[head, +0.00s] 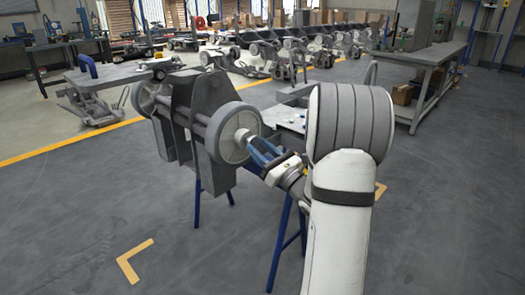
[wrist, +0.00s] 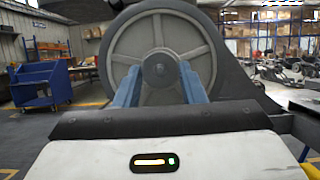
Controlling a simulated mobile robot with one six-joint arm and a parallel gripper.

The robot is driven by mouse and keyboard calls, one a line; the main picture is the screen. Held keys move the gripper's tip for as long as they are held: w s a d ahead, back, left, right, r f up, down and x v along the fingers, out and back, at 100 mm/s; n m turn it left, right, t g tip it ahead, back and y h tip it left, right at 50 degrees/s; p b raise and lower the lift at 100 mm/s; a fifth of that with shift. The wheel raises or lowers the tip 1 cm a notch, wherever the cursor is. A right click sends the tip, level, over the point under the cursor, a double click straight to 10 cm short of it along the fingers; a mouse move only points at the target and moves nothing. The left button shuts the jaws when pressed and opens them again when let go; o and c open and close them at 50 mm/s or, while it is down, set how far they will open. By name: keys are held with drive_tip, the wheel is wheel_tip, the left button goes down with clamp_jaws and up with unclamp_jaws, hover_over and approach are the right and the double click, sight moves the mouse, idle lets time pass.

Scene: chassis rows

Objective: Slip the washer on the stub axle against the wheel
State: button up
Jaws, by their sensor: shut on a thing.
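The grey wheel (head: 222,151) sits on the near end of a chassis axle held up on a blue-legged stand. It fills the upper middle of the wrist view (wrist: 121,47), its spoked face toward me. My gripper (head: 252,146) is at the hub, in line with the axle. In the wrist view its two blue fingers (wrist: 160,76) close from both sides on a round grey piece, the washer (wrist: 160,67), in front of the hub. The stub axle is hidden behind it. I cannot tell whether the washer is around the axle or touches the wheel.
A grey workbench (head: 436,72) stands at the right. A small table (head: 290,117) with small parts stands behind my gripper. Rows of chassis fill the back. The floor at front left is clear.

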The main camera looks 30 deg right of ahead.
drive_tip(key=shift+w+a, duration=0.3)
drive_tip(key=shift+w, duration=0.55)
drive_tip(key=o, duration=1.1)
drive_tip(key=v, duration=0.7)
drive_tip(key=shift+s+f+p, duration=0.2)
drive_tip(key=shift+s+p, duration=0.1)
drive_tip(key=shift+p, duration=0.1)
